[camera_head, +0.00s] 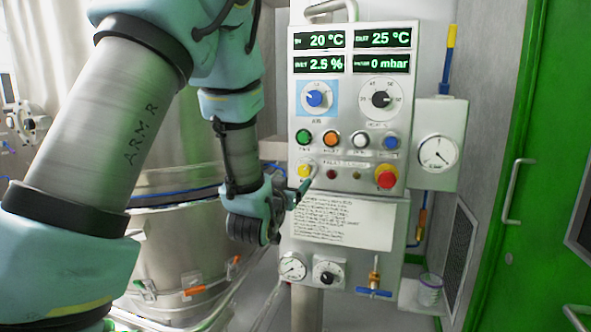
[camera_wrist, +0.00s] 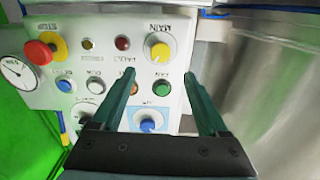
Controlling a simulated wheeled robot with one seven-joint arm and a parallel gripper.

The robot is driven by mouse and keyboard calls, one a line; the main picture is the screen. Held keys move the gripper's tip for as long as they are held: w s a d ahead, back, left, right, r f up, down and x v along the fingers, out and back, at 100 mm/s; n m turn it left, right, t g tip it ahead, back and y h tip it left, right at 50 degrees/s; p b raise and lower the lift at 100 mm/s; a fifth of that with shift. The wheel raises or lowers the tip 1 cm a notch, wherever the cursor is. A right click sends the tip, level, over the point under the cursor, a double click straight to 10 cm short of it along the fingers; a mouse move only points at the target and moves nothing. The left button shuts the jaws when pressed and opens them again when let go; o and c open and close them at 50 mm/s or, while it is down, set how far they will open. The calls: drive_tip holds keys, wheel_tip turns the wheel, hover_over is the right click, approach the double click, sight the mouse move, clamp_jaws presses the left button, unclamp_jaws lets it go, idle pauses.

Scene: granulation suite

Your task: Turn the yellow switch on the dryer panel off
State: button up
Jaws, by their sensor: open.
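The dryer panel (camera_head: 350,130) stands upright in the middle of the head view, with lit displays, knobs and buttons. The yellow switch (camera_head: 304,169) sits at its lower left. In the wrist view, where the panel appears upside down, the yellow switch (camera_wrist: 160,50) is a round knob on a pale plate, with lettering above that seems to read MAIN. My gripper (camera_head: 308,186) is at the panel's lower left, close to the switch in the head view. In the wrist view my gripper (camera_wrist: 159,76) has its two fingers apart with nothing between them; the switch lies beyond the tips.
A red emergency knob on yellow (camera_head: 386,176) is at the panel's lower right. A row of coloured buttons (camera_head: 331,138) sits above the switch. A pressure gauge (camera_head: 437,152) and green door (camera_head: 520,150) are to the right. A steel vessel (camera_head: 175,250) stands left.

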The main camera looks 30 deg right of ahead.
sight(303, 171)
drive_tip(key=p+x, duration=0.3)
drive_tip(key=x, duration=0.7)
drive_tip(key=shift+p, duration=0.35)
drive_tip(key=shift+c, duration=0.4)
clamp_jaws()
